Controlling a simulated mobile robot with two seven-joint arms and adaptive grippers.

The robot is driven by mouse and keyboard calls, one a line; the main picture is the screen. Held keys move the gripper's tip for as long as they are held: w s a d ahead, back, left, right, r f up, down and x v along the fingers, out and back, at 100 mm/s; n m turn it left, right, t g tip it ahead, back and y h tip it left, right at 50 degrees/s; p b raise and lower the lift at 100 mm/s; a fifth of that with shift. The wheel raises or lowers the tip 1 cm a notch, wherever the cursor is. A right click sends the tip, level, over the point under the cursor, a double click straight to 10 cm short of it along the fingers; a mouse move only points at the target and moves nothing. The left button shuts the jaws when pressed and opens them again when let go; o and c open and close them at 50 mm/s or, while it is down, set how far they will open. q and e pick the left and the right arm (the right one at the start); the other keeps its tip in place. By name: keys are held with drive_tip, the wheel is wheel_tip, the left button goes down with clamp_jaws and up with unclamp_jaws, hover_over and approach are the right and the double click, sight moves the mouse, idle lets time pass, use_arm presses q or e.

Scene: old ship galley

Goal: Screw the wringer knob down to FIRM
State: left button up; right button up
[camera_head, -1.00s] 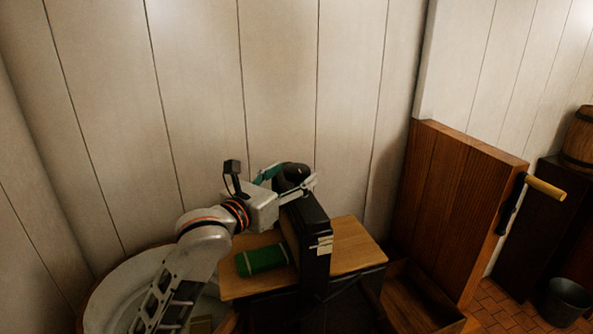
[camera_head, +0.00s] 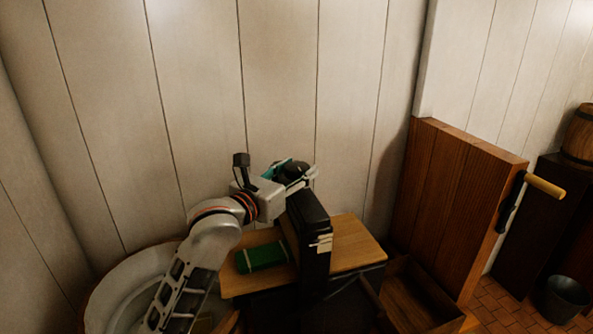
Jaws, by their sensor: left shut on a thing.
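The wringer (camera_head: 312,232) is a dark upright frame standing across a wooden board, with small pale labels (camera_head: 321,243) on its side; I cannot read them. The dark round knob (camera_head: 296,169) sits on top of the wringer. My left gripper (camera_head: 297,174) is at the top of the wringer, its fingers around the knob and shut on it. The fingers and wrist hide part of the knob. My right gripper is not in view.
A folded green cloth (camera_head: 262,257) lies on the wooden board (camera_head: 355,244), left of the wringer. A pale round tub (camera_head: 107,300) stands at lower left. A wooden bin (camera_head: 415,290) is at right, before a tall wooden panel (camera_head: 452,205). A bucket (camera_head: 563,300) stands on the tiled floor.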

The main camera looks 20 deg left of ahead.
use_arm(q)
drive_tip(key=shift+a+m+h, duration=0.1)
drive_tip(key=shift+m+h, duration=0.3)
drive_tip(key=shift+h, duration=0.1)
